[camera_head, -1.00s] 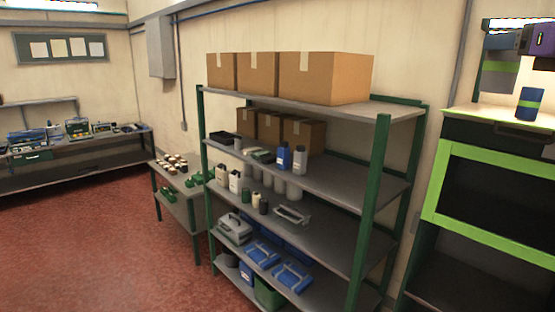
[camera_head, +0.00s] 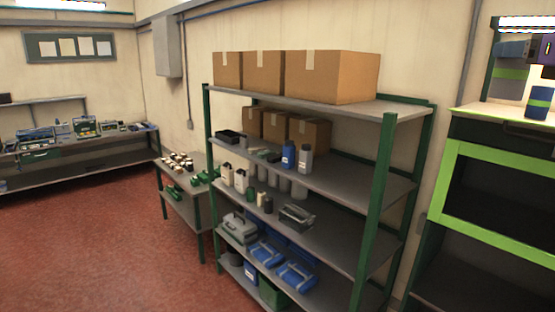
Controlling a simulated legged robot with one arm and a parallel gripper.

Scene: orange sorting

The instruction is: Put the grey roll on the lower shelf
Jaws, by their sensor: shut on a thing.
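A tall rack with green posts (camera_head: 386,160) and several grey shelves stands in the middle. Its lower shelf board (camera_head: 340,255) bears a grey case (camera_head: 238,228) and blue cases (camera_head: 297,275). The shelf above it holds small bottles and a dark tray (camera_head: 296,216). I cannot pick out the grey roll with certainty; several grey cylinders stand in shadow on the rack, some partly hidden. My gripper does not show in this view, so what it holds is hidden too.
Cardboard boxes (camera_head: 330,76) fill the rack's top. A small table (camera_head: 190,208) with small items stands left of the rack. Red floor (camera_head: 90,245) is clear at front left.

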